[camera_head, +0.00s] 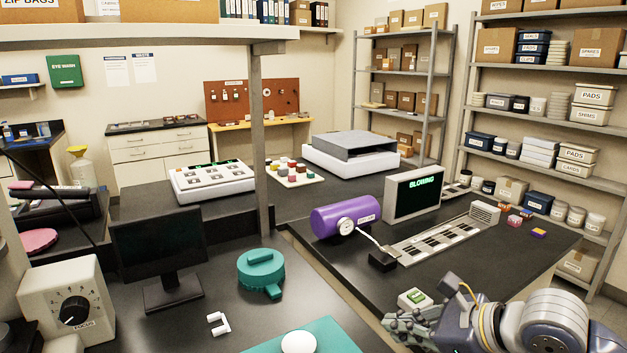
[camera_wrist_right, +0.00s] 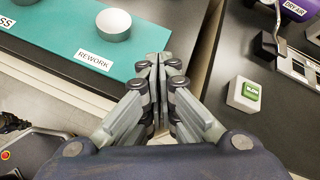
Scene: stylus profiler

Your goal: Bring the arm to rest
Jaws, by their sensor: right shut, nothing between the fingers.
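My right gripper (camera_head: 408,325) is at the lower right of the head view, its arm coming in from the lower right corner. In the right wrist view its fingers (camera_wrist_right: 158,80) are together with nothing between them. Just beyond the gripper in the head view is a white box with a green button (camera_head: 414,298); in the right wrist view this button box (camera_wrist_right: 245,95) is to the right of the fingers, apart from them. A display (camera_head: 414,194) reads "BLOWING" in green. My left gripper is not in view.
A teal mat (camera_wrist_right: 130,72) labelled "REWORK" holds a white round piece (camera_wrist_right: 113,24). A teal lidded pot (camera_head: 261,270) and a monitor (camera_head: 158,247) stand left.

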